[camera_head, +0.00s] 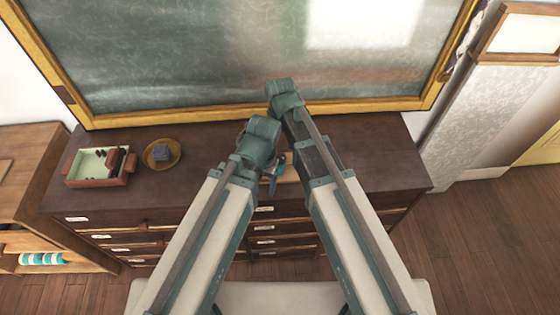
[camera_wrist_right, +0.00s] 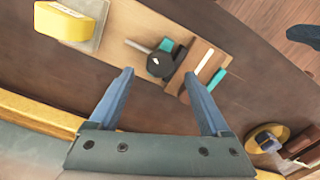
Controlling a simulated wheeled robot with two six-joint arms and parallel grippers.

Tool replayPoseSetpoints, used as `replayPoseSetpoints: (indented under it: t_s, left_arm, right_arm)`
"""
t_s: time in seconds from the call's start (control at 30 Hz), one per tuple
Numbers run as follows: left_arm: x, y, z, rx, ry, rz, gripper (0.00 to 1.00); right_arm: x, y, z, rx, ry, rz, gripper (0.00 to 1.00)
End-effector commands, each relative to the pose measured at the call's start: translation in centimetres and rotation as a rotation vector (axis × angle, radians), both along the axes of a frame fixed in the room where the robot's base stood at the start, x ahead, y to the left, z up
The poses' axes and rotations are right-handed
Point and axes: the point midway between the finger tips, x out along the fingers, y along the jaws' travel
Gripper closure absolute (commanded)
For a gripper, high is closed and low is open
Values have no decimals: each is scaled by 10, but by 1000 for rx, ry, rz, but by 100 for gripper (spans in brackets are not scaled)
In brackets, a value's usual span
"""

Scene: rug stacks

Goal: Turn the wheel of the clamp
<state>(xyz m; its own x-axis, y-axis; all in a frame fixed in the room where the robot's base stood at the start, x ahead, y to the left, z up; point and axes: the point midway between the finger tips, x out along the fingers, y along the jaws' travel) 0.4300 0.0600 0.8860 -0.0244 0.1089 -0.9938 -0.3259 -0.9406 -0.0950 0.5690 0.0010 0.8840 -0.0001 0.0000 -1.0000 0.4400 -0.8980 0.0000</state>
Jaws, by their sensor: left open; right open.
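In the right wrist view, a clamp with a dark round wheel (camera_wrist_right: 160,65), a grey rod and teal parts sits on a light wooden board (camera_wrist_right: 205,47). My right gripper (camera_wrist_right: 158,76) is open, its two fingers apart with the wheel just beyond and between the tips in the picture. I cannot tell whether they touch it. In the head view, my left gripper (camera_head: 275,175) hangs at the end of the left arm over the cabinet, in front of the board. My right gripper and the clamp are hidden behind my arms there.
The dark wooden cabinet (camera_head: 200,188) bears a box with several items (camera_head: 98,167) and a yellow dish (camera_head: 162,154) with a blue block at the left. A framed chalkboard (camera_head: 200,60) stands close behind. The cabinet's right end looks clear.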

Motion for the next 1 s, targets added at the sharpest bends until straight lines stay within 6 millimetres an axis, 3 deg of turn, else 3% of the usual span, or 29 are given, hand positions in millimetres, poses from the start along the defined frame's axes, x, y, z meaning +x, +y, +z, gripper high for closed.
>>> replayPoseSetpoints:
  t_s: [0.03, 0.23, 0.67, 1.0]
  left_arm:
    - [0, 0, -15, 0, 0, 0, 19]
    - [0, 0, -37, 0, 0, 0, 19]
    - [0, 0, -41, 0, 0, 0, 19]
    - [0, 0, -41, 0, 0, 0, 19]
  right_arm:
    - [0, 0, -15, 0, 0, 0, 19]
    - [0, 0, -37, 0, 0, 0, 19]
    - [0, 0, -41, 0, 0, 0, 21]
    - [0, 0, -41, 0, 0, 0, 82]
